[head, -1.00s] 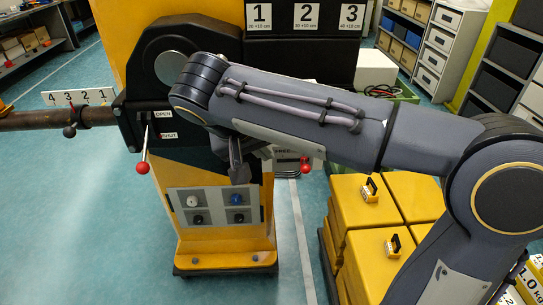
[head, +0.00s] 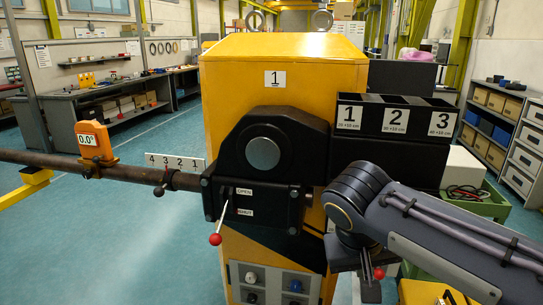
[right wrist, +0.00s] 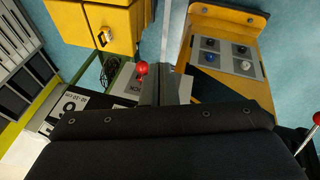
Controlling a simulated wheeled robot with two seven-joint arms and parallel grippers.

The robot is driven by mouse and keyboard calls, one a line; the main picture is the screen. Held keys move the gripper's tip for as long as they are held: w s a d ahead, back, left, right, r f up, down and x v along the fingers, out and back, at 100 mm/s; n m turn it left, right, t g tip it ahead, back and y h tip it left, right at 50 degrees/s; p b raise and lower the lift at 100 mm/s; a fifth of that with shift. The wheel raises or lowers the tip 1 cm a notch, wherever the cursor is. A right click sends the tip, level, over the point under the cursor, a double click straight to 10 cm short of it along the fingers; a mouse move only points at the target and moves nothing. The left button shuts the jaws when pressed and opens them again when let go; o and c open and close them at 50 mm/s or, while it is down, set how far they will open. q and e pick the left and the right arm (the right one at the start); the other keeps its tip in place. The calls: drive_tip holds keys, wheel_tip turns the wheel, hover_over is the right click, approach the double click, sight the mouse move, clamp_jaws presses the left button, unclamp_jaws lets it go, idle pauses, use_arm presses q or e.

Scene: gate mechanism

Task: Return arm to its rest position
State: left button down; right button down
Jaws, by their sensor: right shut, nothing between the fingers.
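The yellow gate housing (head: 285,75) stands in the middle of the head view, with a black mechanism on its front. The brown gate pipe (head: 60,162) runs level out to the left and carries an orange gauge (head: 94,143) reading 0.0°. A red-knobbed lever (head: 215,239) hangs below the OPEN and SHUT labels. My right arm comes in from the right. My right gripper (head: 371,289) points down, shut and empty, right of the housing. A second red knob (head: 379,273) shows close to it; contact cannot be told. In the right wrist view the gripper (right wrist: 160,88) is near this knob (right wrist: 142,68). My left gripper is out of view.
Black bins (head: 395,115) numbered 1 to 3 sit right of the mechanism, above my wrist. A green crate (head: 485,203) stands behind my arm. Floor left of the housing is open below the pipe.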

drive_tip(key=s+d+f+t+y+p, duration=0.1)
drive_tip(key=s+f+y, duration=0.2)
drive_tip(key=s, duration=0.4)
drive_tip(key=s+d+f+t+y+p, duration=0.1)
drive_tip(key=s+f+y, duration=0.3)
drive_tip(key=s, duration=0.4)
drive_tip(key=shift+d+f+m+t+p, duration=0.15)
drive_tip(key=shift+f+m+t+p, duration=0.2)
drive_tip(key=shift+f+p, duration=0.3)
drive_tip(key=shift+s+r, duration=0.1)
